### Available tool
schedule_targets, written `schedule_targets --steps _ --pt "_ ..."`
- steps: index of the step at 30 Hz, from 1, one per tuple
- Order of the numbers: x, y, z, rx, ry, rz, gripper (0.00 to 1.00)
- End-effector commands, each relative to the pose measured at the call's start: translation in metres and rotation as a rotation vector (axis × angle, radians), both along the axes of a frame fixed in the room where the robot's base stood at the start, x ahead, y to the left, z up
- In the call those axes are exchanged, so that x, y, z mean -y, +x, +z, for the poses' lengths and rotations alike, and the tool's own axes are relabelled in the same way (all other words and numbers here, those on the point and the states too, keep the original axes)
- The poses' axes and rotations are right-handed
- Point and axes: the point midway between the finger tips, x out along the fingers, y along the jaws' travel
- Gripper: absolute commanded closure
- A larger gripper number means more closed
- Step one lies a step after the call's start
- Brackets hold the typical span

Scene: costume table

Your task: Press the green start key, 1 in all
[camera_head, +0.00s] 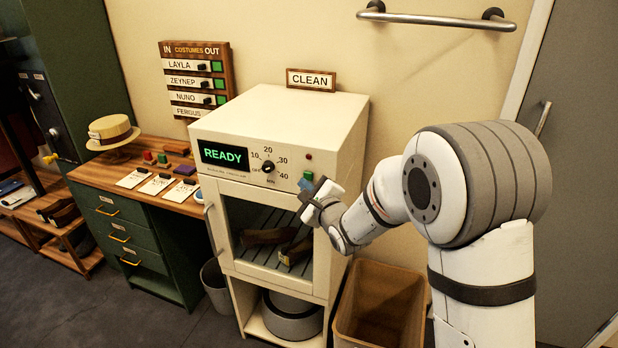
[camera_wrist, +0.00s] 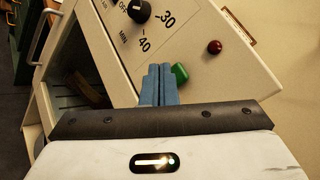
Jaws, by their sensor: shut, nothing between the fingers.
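The green start key (camera_head: 309,175) is at the right end of the white cabinet's front panel, below a small dark red lamp. It also shows in the wrist view (camera_wrist: 180,73), just right of the blue fingertips. My gripper (camera_head: 304,184) is shut and empty, its fingers pointing at the panel beside the key. In the wrist view the two fingers (camera_wrist: 159,70) lie together and hide part of the panel and the key's left edge. I cannot tell whether they touch the key or the panel. The display (camera_head: 223,154) reads READY in green.
The dial (camera_head: 268,167) is left of the key, and the red lamp (camera_wrist: 214,47) is above it. Below, the cabinet's glazed door (camera_head: 270,230) is closed over dark items on a rack. A brown bin (camera_head: 378,310) stands at the right. A desk (camera_head: 130,177) stands left.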

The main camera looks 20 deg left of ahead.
Motion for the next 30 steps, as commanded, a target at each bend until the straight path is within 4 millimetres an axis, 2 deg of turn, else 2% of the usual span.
schedule_targets --steps 30 --pt "0.001 0.011 0.000 0.000 0.000 0.000 1.00"
